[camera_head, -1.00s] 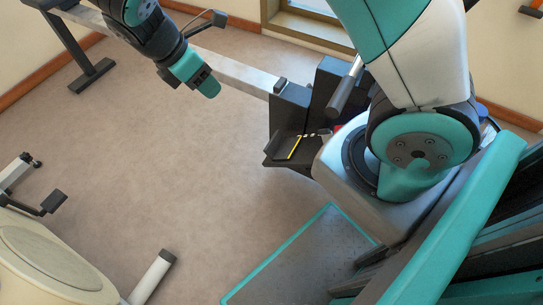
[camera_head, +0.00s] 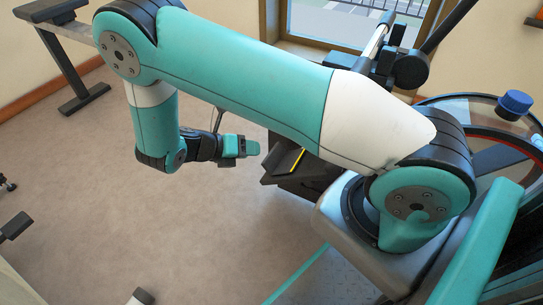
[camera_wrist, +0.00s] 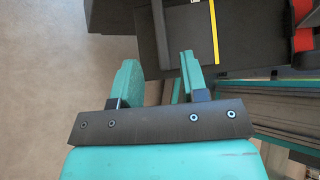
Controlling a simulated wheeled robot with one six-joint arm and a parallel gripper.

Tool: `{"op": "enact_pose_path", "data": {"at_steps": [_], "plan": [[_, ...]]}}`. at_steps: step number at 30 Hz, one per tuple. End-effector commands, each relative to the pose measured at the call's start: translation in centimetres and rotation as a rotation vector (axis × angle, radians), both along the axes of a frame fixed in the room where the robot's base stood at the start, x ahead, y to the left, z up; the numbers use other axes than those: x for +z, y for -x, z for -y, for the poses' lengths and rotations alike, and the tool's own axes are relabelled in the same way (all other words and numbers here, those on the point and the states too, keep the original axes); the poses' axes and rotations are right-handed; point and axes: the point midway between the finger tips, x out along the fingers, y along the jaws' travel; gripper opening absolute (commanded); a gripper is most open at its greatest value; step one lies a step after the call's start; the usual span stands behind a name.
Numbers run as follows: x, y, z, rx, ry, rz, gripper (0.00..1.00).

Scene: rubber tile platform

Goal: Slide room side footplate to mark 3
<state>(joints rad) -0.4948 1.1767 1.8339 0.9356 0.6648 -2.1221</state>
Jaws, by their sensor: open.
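A dark footplate (camera_head: 279,162) with a yellow line across it sits beneath my arm, right of centre in the head view. Part of it is hidden by the arm. My gripper (camera_head: 246,148) is just left of it, pointing right. In the wrist view, a dark plate with a yellow stripe (camera_wrist: 183,35) lies at the top, just beyond the fingertips. I cannot read any numbered marks.
A rail on a dark leg (camera_head: 85,97) stands at the upper left. A wheel-like machine part with a blue cap (camera_head: 515,102) is at the right. A window (camera_head: 345,25) is behind. The floor (camera_head: 120,210) at the left is open.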

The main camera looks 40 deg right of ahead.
Motion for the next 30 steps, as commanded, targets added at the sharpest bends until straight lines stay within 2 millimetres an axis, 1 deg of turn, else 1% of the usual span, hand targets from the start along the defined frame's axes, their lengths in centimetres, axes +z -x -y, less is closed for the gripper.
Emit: {"op": "enact_pose_path", "data": {"at_steps": [1, 6, 12, 17, 25, 26, 27, 29, 30], "plan": [[-1.1, 0.3, 1.1, -0.003, 0.001, -0.003, 0.40], [-3.1, 1.0, 4.1, -0.003, 0.001, -0.001, 0.40], [-4.5, 1.5, 6.4, -0.003, 0.000, -0.001, 0.40], [-4.8, 1.6, 7.2, -0.001, -0.001, 0.001, 0.40], [-4.8, 1.6, 7.3, 0.000, 0.000, 0.000, 0.40], [-4.8, 1.6, 7.3, 0.000, 0.000, 0.000, 0.36], [-4.8, 1.7, 7.3, 0.000, 0.000, 0.000, 0.27], [-4.8, 1.7, 7.3, 0.000, 0.000, 0.000, 0.13], [-4.8, 1.6, 7.3, 0.000, 0.000, 0.000, 0.04]]}}
